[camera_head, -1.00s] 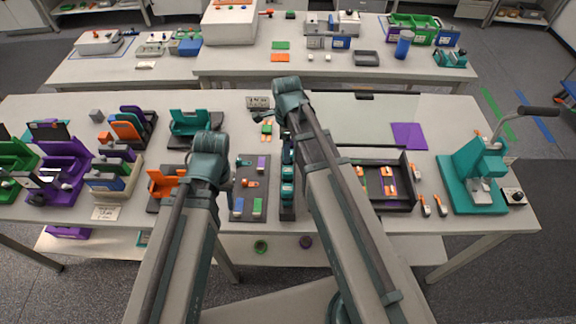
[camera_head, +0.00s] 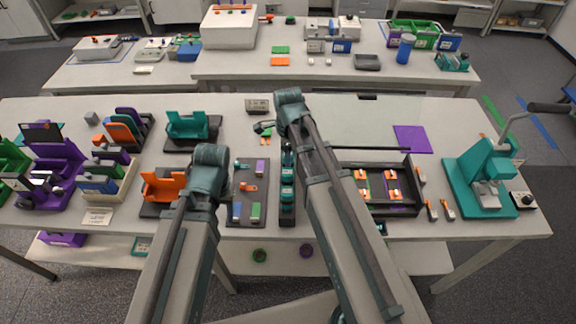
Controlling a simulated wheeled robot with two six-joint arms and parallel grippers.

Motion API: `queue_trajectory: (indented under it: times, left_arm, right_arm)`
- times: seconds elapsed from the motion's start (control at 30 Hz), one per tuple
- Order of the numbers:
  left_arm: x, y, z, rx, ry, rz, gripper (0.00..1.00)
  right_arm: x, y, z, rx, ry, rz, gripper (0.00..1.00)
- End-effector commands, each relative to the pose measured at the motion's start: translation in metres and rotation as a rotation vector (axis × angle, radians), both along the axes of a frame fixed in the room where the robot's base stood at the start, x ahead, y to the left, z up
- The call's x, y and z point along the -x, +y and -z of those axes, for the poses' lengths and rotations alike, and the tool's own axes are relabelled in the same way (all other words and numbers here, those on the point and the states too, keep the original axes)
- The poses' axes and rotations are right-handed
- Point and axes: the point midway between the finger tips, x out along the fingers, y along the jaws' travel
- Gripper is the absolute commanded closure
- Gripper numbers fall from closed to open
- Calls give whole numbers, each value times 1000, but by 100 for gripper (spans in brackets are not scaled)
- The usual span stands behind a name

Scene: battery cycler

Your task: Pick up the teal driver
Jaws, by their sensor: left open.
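A small teal piece (camera_head: 242,166) lies on the dark grey tray (camera_head: 247,222) in the middle of the table; it may be the teal driver, but its shape is too small to be sure. My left gripper (camera_head: 227,187) is open beside the tray's left edge, mostly hidden behind my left arm. A dark end piece, apparently my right gripper (camera_head: 262,127), shows left of my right arm, close to a small orange and green item (camera_head: 266,137). Its jaws are too small to read.
The tray also holds purple, orange, blue and green pieces. A black strip with teal parts (camera_head: 287,195) stands right of it. Teal and orange holders (camera_head: 162,184) are at left. A dark organiser (camera_head: 410,208) and a teal press (camera_head: 465,185) are at right.

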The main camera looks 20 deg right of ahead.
Motion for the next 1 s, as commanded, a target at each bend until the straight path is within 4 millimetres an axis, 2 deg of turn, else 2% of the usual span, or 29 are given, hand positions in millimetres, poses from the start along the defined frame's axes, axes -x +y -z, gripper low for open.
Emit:
queue_trajectory:
  times: [0.03, 0.2, 0.3, 0.77, 1.0]
  left_arm:
    - [0, 0, 0, 0, 0, 0, 50]
    - [0, 0, 0, 0, 0, 0, 50]
    - [0, 0, 0, 0, 0, 0, 50]
    - [0, 0, -1, 0, 0, 0, 50]
    - [0, 0, -16, 0, 0, 0, 50]
  right_arm:
    - [0, 0, 0, 0, 0, 0, 55]
    - [0, 0, 0, 0, 0, 0, 86]
    - [0, 0, 0, 0, 0, 0, 100]
    - [0, 0, -1, 0, 0, 0, 100]
    - [0, 0, -16, 0, 0, 0, 100]
